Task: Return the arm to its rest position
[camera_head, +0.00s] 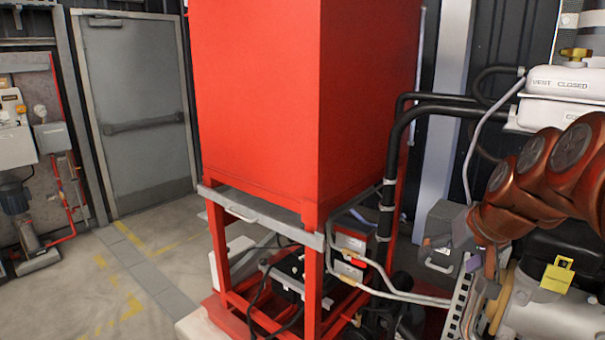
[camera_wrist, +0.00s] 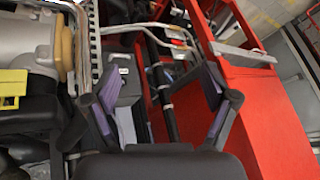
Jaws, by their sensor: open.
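My gripper (camera_wrist: 160,88) is open in the wrist view. Its two dark fingers with purple pads stand wide apart, and nothing is held between them. Behind the gap are a grey box (camera_wrist: 124,80) and dark hoses; I cannot tell how far away they are.
A tall red cabinet (camera_head: 265,90) on a red frame fills the middle. Black hoses (camera_head: 388,190) and grey conduit run between it and my arm. A pump body with a yellow tag (camera_head: 557,276) lies below the arm. Open floor (camera_head: 70,290) is at left, before a grey door (camera_head: 138,110).

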